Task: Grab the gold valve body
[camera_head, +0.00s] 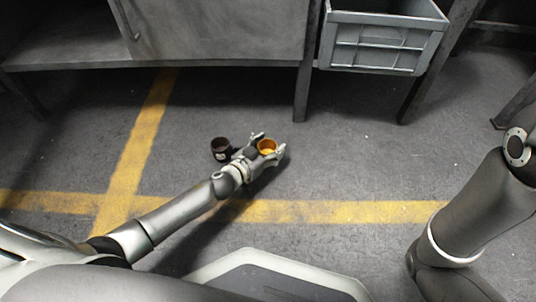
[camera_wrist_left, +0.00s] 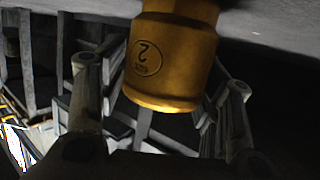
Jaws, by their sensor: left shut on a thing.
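The gold valve body (camera_head: 267,146) is between the fingers of my left gripper (camera_head: 270,143), low over the grey floor. In the left wrist view the gold valve body (camera_wrist_left: 172,62) is a gold cylinder with a round dark mark on its side. The two fingers of the left gripper (camera_wrist_left: 160,95) stand on either side of it, and its upper end is cut off by the frame. My right arm (camera_head: 470,215) comes in at the right edge. Its gripper is out of view.
A dark cup-like part (camera_head: 221,149) stands on the floor just left of the left gripper. A metal cabinet (camera_head: 215,30) is at the back left. Yellow floor lines (camera_head: 330,212) cross the open floor.

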